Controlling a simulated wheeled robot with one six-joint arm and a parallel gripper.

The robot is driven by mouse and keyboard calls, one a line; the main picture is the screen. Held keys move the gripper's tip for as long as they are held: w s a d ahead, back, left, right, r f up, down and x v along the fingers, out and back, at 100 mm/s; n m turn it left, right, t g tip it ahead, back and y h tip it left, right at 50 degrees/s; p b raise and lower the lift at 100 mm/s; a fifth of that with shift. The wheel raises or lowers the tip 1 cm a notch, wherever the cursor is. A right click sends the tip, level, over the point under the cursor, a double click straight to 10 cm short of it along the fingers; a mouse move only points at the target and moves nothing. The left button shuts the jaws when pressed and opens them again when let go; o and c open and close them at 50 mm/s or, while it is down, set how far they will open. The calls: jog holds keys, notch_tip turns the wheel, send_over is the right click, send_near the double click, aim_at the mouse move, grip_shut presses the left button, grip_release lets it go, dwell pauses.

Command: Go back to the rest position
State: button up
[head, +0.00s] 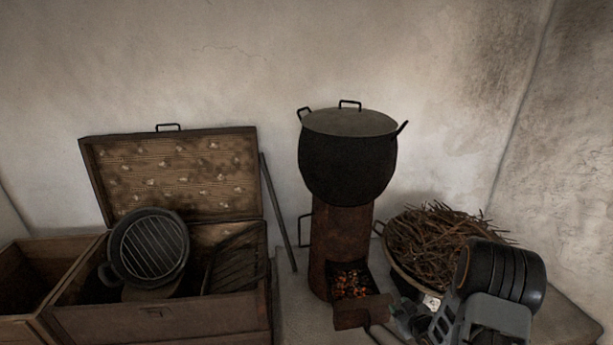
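My gripper (403,322) is at the bottom edge of the head view, right of centre. It is low in front of the basket of twigs and just right of the stove's fire opening. The dark and grey links of my arm rise to its right. The gripper is small, dark and partly cut off by the frame, so I cannot tell whether its fingers are open or shut, or whether they hold anything.
A rusty cylindrical stove (340,240) with glowing embers (352,284) bears a large lidded black pot (347,165). A wide basket of twigs (435,245) stands right. An open wooden chest (160,322) holds a round grill (152,248). A rod (278,212) leans against the wall.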

notch_tip(320, 180, up, 29)
jog(key=s+a+m+g+h+p, duration=0.3)
jog(key=g+h+p, duration=0.1)
jog(key=p, duration=0.9)
jog(key=s+a+r+g+p, duration=0.1)
jog(key=s+a+r+p, duration=0.2)
jog(key=r, duration=0.4)
jog(key=s+a+r+m+g+y+p, duration=0.1)
jog(key=s+a+r+g+p, duration=0.1)
jog(key=s+r, duration=0.5)
jog(key=s+a+r+m+g+p, duration=0.1)
jog(key=s+a+r+p, duration=0.3)
jog(key=s+r+p, duration=0.2)
jog(key=shift+s+a+r+g+y+p, duration=0.4)
jog(key=shift+s+r, duration=0.25)
jog(key=shift+r, duration=0.1)
